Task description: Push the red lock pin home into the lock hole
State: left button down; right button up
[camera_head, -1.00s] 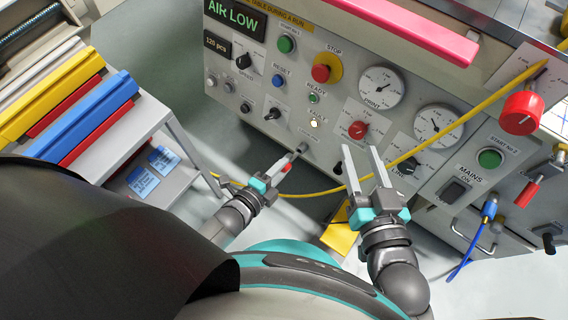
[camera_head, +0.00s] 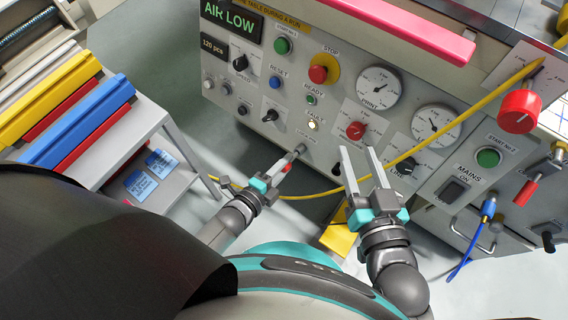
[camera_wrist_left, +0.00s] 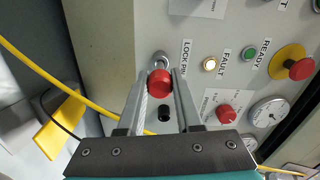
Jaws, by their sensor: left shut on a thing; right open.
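The lock pin's round red knob (camera_wrist_left: 160,84) sits between the two fingers of my left gripper (camera_wrist_left: 161,80) in the left wrist view. In the head view my left gripper (camera_head: 284,166) is shut on the red lock pin (camera_head: 286,168) at the lower part of the panel. A grey metal collar (camera_wrist_left: 160,58) by the LOCK PIN label is just beyond the knob, in line with it. The knob hides the hole and the shank, so I cannot tell how deep the pin sits. My right gripper (camera_head: 358,150) is open and empty, in front of the panel.
The grey control panel (camera_head: 236,134) has several buttons, knobs and gauges. A dark round fitting (camera_wrist_left: 165,113) is beside the pin. A yellow hose (camera_head: 440,128) crosses the panel and passes under the grippers. A shelf with coloured bars (camera_head: 80,120) stands at left.

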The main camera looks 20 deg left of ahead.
dwell(0.7)
pick_arm(q)
jog(key=shift+b+x, duration=0.3)
jog(key=shift+x, duration=0.85)
jog(key=shift+w+f, duration=0.1)
jog(key=shift+w, duration=0.1)
dwell(0.7)
jog(key=c, duration=0.5)
grip_release()
jog(key=shift+s, duration=0.15)
jog(key=p+v, duration=0.3)
jog(key=v, duration=0.2)
jog(key=shift+s+a, duration=0.15)
jog(key=shift+s, duration=0.2)
